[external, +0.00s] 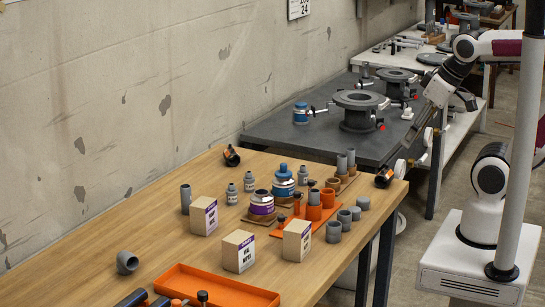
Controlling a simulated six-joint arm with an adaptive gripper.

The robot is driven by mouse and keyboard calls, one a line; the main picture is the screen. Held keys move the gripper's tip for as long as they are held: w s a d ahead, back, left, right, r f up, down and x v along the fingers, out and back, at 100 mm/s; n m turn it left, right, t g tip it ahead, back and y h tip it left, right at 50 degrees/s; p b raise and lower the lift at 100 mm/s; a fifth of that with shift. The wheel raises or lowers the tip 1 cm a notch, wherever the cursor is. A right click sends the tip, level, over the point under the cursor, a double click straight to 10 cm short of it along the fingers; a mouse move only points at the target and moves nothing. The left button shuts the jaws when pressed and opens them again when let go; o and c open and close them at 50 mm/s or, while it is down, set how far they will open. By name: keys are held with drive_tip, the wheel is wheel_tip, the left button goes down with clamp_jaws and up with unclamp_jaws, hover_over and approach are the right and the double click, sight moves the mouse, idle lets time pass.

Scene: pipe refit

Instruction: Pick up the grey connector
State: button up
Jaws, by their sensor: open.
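Several grey pipe parts could be the grey connector; I cannot tell which one it is. A grey elbow (127,262) lies alone at the left of the wooden table (90,240). Short grey couplings (333,232) stand in a row at the table's right edge. A taller grey pipe piece (186,198) stands upright near the left boxes. My gripper (428,108) is at the end of my arm at the upper right, high and away from all of these parts. It is open and small in view, with its fingertips hard to make out. No grey part shows in it.
Cardboard boxes (239,252), an orange tray (215,286) and blue and purple tins (284,180) crowd the wooden table. Orange fittings (314,212) stand among them. A dark bench (300,138) with flanged parts (360,110) lies behind. The table's left part is largely clear.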

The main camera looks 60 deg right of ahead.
drive_tip(key=shift+w, duration=0.1)
drive_tip(key=m+t+h, duration=0.3)
drive_tip(key=t+h, duration=0.1)
drive_tip(key=t, duration=0.3)
hover_over(303, 175)
drive_tip(key=s, duration=0.2)
wheel_tip(303, 175, down, 21)
drive_tip(key=shift+d, duration=0.35)
drive_tip(key=shift+f, duration=0.1)
drive_tip(key=shift+f, duration=1.6)
drive_tip(key=shift+f, duration=0.15)
